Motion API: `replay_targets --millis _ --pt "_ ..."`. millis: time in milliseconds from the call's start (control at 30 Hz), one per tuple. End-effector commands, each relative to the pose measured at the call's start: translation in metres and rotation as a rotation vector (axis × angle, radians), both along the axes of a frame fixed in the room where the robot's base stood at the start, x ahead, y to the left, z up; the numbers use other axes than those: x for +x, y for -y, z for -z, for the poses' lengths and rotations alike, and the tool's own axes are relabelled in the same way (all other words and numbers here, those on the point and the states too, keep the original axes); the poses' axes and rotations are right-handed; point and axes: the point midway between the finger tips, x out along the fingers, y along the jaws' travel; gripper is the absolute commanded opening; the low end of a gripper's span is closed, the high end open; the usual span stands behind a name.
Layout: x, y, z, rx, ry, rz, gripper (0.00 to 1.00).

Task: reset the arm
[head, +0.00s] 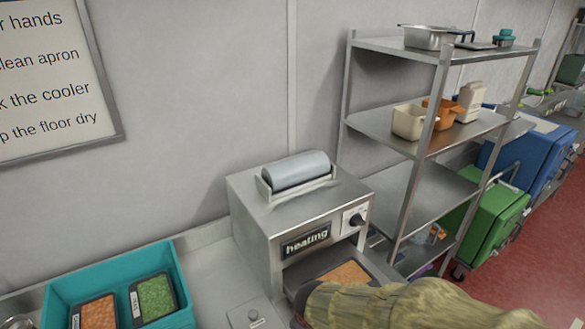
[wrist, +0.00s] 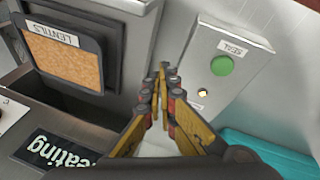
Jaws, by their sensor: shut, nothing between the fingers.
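My gripper (wrist: 164,76) is shut and empty in the wrist view, its fingers together. It is between the heating machine and a grey box labelled SEAL (wrist: 228,66) with a green button. In the head view my arm, in a yellowish cover, crosses the bottom right; the gripper itself cannot be made out there. The heating machine (head: 255,225) stands against the wall with a grey roll on top. A tray of orange-brown food (head: 347,272) sits in its opening, partly hidden by my arm. In the wrist view this tray (wrist: 66,54) is labelled LENTILS.
A teal crate (head: 185,319) with an orange and a green food tray stands at the lower left; its edge shows in the wrist view (wrist: 265,153). A metal shelf rack (head: 375,122) with containers stands at the right. Green (head: 497,225) and blue bins are beyond it.

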Motion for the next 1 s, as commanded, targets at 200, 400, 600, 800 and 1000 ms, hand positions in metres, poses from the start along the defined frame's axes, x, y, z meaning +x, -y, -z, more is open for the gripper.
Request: replay_targets --millis 200,400,600,800,1000 --pt "-0.083 0.089 -0.079 0.104 -0.103 0.483 0.00" --pt "-0.129 0.124 -0.131 0.271 -0.029 0.712 0.00" --pt "-0.131 0.151 -0.164 0.337 0.115 0.793 0.00" --pt "-0.130 0.156 -0.164 0.336 0.120 0.809 0.00" --pt "-0.130 0.155 -0.165 0.335 0.120 0.807 0.00"
